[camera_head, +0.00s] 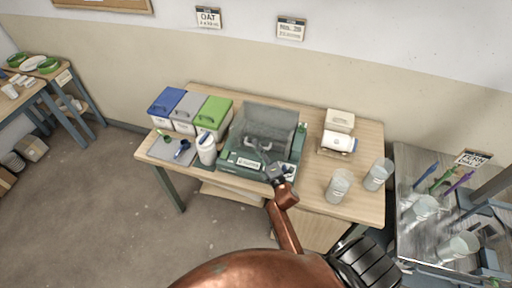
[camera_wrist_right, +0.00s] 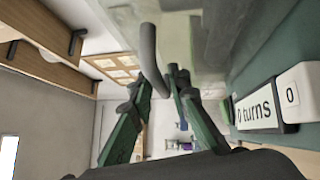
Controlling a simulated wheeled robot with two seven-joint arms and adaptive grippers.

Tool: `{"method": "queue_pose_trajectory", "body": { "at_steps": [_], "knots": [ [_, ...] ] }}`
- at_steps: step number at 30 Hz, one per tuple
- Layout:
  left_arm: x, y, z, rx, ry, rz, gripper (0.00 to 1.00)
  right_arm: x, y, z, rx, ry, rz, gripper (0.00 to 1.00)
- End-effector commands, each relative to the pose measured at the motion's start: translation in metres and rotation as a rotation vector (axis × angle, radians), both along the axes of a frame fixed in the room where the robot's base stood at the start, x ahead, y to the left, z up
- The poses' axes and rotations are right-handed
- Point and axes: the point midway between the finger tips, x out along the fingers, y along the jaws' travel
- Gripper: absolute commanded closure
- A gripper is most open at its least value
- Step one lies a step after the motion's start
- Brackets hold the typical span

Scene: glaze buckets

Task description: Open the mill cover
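The mill (camera_head: 243,161) is a green machine at the front middle of the wooden table. Its grey see-through cover (camera_head: 270,117) shows over its back part; I cannot tell its exact angle. My right gripper (camera_head: 275,172) is at the mill's front right edge. In the right wrist view the gripper's two green fingers (camera_wrist_right: 160,88) are apart, with a grey curved bar (camera_wrist_right: 148,50), likely a handle, reaching between their tips. I cannot tell whether they touch it. The mill's "0 turns" label (camera_wrist_right: 256,108) is on the right there. My left gripper is not in view.
Bins with blue, grey and green lids (camera_head: 213,113) stand left of the mill, with a white jar (camera_head: 206,149) and a tray (camera_head: 160,151) in front. Two clear beakers (camera_head: 338,186) and a white container (camera_head: 338,142) stand on the right. A metal side table (camera_head: 410,240) adjoins.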

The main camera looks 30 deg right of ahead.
Motion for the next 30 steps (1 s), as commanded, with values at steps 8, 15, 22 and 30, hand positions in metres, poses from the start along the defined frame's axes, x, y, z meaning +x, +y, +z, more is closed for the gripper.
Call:
{"method": "queue_pose_trajectory", "body": {
  "at_steps": [8, 15, 22, 30],
  "knots": [
    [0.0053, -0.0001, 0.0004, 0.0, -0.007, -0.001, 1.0, 0.0018, 0.0014, 0.0001, 0.001, 0.0, 0.002, 0.86],
    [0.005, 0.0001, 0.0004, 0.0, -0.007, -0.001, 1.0, 0.0017, 0.0017, 0.0001, 0.001, 0.0, 0.003, 1.0],
    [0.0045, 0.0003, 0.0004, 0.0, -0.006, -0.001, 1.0, 0.0016, 0.0016, 0.0001, 0.001, 0.0, 0.003, 1.0],
    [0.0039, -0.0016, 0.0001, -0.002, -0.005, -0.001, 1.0, 0.0013, 0.0073, -0.0001, 0.003, 0.0, 0.002, 1.0]
  ]
}}
